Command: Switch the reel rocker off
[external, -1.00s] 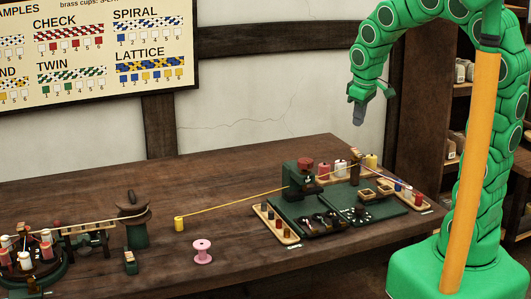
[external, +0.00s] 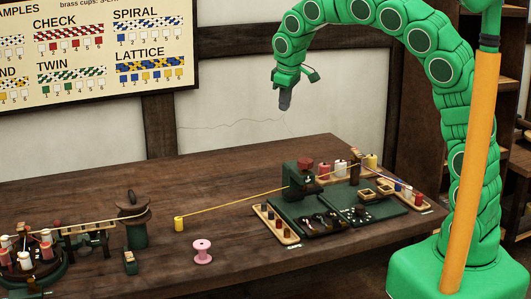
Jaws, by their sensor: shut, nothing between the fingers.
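A small dark green box (external: 129,263) with a pale top stands near the table's front edge, left of the middle. It looks like the reel rocker switch, but it is too small to tell which way the rocker is tipped. Behind it stands the brown reel (external: 133,211) on a dark green post. My gripper (external: 285,104) is shut and empty, pointing down high above the back of the table. It is far up and to the right of the small green box and touches nothing.
A pink spool (external: 202,251) and a yellow spool (external: 179,223) stand right of the box. A yellow cord runs from the yellow spool to the green machine (external: 298,180). A round carousel of bobbins (external: 28,262) stands at the left. The back left of the table is clear.

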